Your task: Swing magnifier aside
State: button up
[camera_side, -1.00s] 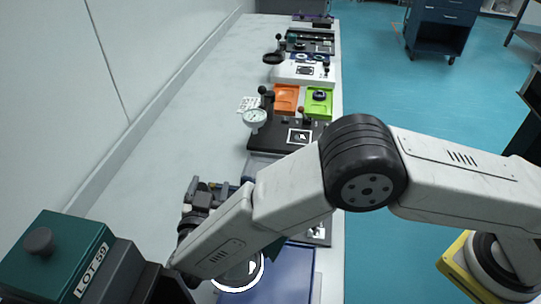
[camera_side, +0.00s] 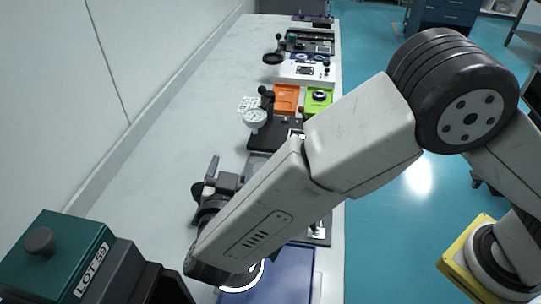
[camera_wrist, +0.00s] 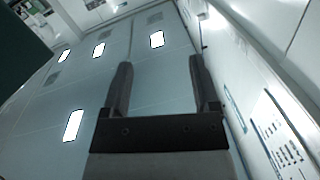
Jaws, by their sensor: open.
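My gripper (camera_side: 208,178) is on the left of the bench in the side view, its fingers pointing up and away. In the wrist view my gripper (camera_wrist: 162,75) is open, with nothing between its fingers. A white-rimmed round piece (camera_side: 240,287), which may be the magnifier, shows at the bottom beside the blue mat (camera_side: 285,275). My forearm hides most of it, and I cannot tell its mount. A dark round head (camera_side: 273,58), also possibly a lens, stands far back by a white unit (camera_side: 298,75). My gripper is apart from that head.
A dial gauge (camera_side: 255,117) stands mid-bench near an orange tray (camera_side: 286,98) and a green tray (camera_side: 319,99). A teal box marked LOT 59 (camera_side: 60,250) fills the lower left. The left of the bench (camera_side: 165,150) is clear.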

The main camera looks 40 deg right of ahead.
jog(key=shift+s+d+r, duration=0.55)
jog(key=shift+s+d, duration=0.1)
jog(key=shift+s, duration=0.45)
jog(key=shift+s+d+r, duration=0.6)
jog(key=shift+s, duration=0.55)
jog(key=shift+s+d+r, duration=0.55)
jog(key=shift+s+d, duration=0.1)
jog(key=shift+s, duration=0.45)
